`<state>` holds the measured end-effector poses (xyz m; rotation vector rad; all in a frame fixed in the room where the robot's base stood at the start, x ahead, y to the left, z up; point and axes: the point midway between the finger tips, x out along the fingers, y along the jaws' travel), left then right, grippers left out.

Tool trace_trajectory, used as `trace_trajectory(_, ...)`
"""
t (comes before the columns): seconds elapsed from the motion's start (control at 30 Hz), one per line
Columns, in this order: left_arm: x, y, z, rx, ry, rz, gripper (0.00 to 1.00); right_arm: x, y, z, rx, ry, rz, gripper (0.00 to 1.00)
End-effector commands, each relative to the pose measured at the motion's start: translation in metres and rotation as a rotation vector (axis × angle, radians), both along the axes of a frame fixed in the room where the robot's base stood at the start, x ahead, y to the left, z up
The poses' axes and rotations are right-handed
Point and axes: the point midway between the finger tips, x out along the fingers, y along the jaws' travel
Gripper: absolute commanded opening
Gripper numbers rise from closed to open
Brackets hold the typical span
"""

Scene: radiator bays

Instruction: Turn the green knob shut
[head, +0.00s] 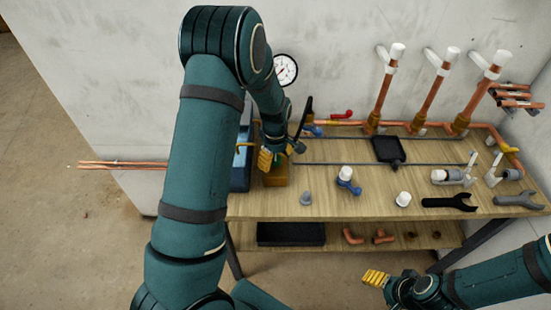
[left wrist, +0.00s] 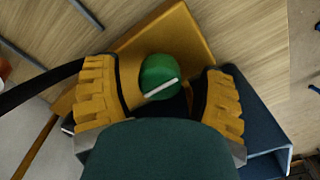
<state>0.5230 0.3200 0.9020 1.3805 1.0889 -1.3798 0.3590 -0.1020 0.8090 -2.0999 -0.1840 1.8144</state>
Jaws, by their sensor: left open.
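The green knob (left wrist: 158,72) is round with a white bar across it, and sits on a yellow-brown block (left wrist: 190,35). In the head view the block (head: 277,177) stands on the bench at its left end, and my arm and gripper largely hide the knob. My left gripper (head: 277,156) is over the block. In the left wrist view the left gripper (left wrist: 158,68) is open, with one yellow finger on each side of the knob and gaps visible between. My right gripper (head: 376,278) is low in front of the bench, away from the knob; its jaw opening is unclear.
A dark blue box (head: 241,150) stands left of the block. A gauge (head: 285,70) is on the wall behind. Copper pipes with white tops (head: 383,88), a black pad (head: 389,149), a blue valve (head: 348,180) and wrenches (head: 449,202) are to the right.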

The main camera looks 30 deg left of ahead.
Motion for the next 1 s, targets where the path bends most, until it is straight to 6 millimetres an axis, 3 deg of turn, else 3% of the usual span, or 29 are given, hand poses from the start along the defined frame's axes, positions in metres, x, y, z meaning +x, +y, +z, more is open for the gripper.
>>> trace_trajectory(0.1,0.0001,-0.0001,0.0003,0.000,0.000,0.000,0.68,0.0000,0.0000,0.0001,0.000,0.000,0.000,0.65)
trace_trajectory(0.3,0.0001,-0.0001,0.0004,0.000,0.000,0.000,0.00,0.0001,-0.0001,0.0001,0.000,-0.001,0.000,0.65)
trace_trajectory(0.67,-0.0001,0.0001,0.0004,0.000,0.000,-0.039,0.00,0.0001,0.0000,-0.0002,0.000,-0.001,0.000,0.65)
trace_trajectory(1.0,0.0001,-0.0001,0.0004,-0.001,0.000,-0.262,0.00,-0.0001,0.0000,-0.0014,0.000,0.000,0.000,0.65)
